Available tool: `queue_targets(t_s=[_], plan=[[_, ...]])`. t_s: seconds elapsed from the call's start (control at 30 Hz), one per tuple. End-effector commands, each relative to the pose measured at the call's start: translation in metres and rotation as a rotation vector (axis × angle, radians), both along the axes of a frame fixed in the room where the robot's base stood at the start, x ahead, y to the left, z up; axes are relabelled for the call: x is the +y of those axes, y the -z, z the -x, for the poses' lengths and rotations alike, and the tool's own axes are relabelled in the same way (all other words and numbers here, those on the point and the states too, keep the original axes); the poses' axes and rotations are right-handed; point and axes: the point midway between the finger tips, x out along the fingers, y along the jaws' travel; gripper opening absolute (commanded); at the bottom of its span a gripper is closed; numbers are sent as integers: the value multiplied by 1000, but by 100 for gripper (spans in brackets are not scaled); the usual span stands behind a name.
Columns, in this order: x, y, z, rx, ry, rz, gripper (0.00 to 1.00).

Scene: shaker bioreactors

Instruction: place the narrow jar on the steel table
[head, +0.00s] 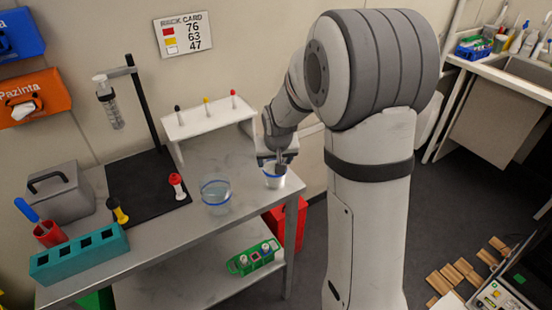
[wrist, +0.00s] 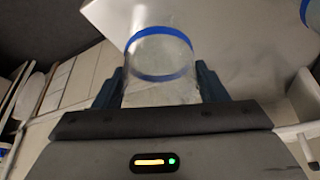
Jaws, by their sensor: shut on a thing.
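The narrow jar, clear with a blue band, shows in the wrist view (wrist: 160,65) between the two fingers of my gripper (wrist: 160,88). In the head view my gripper (head: 277,160) is over the right end of the steel table (head: 165,245), with the jar (head: 275,178) below it. The gripper is shut on the jar, which looks upright. I cannot tell whether its base touches the table top. A wider clear jar with a blue band (head: 215,195) stands on the table to its left.
A white rack (head: 208,120) with several coloured-top pins stands behind. A black mat with a stand (head: 150,190), a teal block (head: 80,257) and a grey box (head: 58,190) are farther left. A red bin (head: 285,222) is below the table's right edge.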

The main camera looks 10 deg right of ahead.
Motion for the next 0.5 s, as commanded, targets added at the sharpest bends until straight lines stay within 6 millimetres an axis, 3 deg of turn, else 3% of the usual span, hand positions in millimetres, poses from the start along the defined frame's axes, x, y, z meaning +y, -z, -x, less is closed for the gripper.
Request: queue_targets(t_s=[0.27,0.3,0.5], plan=[[-1,4,0,-1,1,0,40],[-1,2,0,-1,1,0,69],[-1,2,0,-1,1,0,85]])
